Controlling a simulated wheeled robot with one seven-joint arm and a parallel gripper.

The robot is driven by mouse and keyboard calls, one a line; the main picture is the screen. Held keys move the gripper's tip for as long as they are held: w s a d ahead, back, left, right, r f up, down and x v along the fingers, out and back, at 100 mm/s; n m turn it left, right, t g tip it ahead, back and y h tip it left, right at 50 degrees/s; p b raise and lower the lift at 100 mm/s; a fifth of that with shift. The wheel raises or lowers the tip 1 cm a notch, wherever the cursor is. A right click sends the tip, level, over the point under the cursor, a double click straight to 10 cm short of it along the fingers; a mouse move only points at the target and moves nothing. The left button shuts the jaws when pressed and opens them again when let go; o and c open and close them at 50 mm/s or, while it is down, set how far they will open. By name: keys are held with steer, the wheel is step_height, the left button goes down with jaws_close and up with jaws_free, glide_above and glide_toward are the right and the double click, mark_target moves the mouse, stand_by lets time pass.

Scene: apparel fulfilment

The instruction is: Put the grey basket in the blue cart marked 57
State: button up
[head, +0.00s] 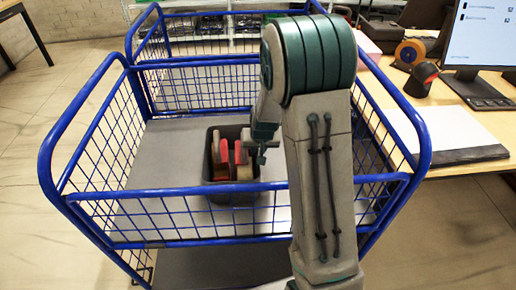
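The blue cart (150,191) with wire mesh sides and a grey deck stands in front of me in the head view. No 57 mark is readable on it. The dark grey basket (214,184) is inside the cart's frame, upright, behind the near mesh side. It holds red, tan and brown items. My gripper (262,151) is at the basket's right rim, partly hidden by my own arm. I cannot tell whether its fingers grip the rim, or whether the basket rests on the deck or hangs just above it.
A wooden desk (451,130) stands close on the right with a monitor (487,38), keyboard (478,92), a tape roll (409,54) and a scanner (421,79). Wire shelving (240,25) is behind the cart.

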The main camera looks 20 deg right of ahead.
steer(key=shift+r, duration=0.15)
steer(key=p+v, duration=0.2)
steer(key=v, duration=0.9)
steer(key=s+a+r+n+g, duration=0.1)
steer(key=s+r, duration=0.2)
steer(key=s, duration=0.8)
steer(key=s+a+r+n+g, duration=0.1)
steer(key=s+r, duration=0.3)
steer(key=s, duration=0.7)
steer(key=shift+s+a+n+g, duration=0.3)
steer(key=shift+a, duration=0.5)
steer(key=shift+a, duration=0.1)
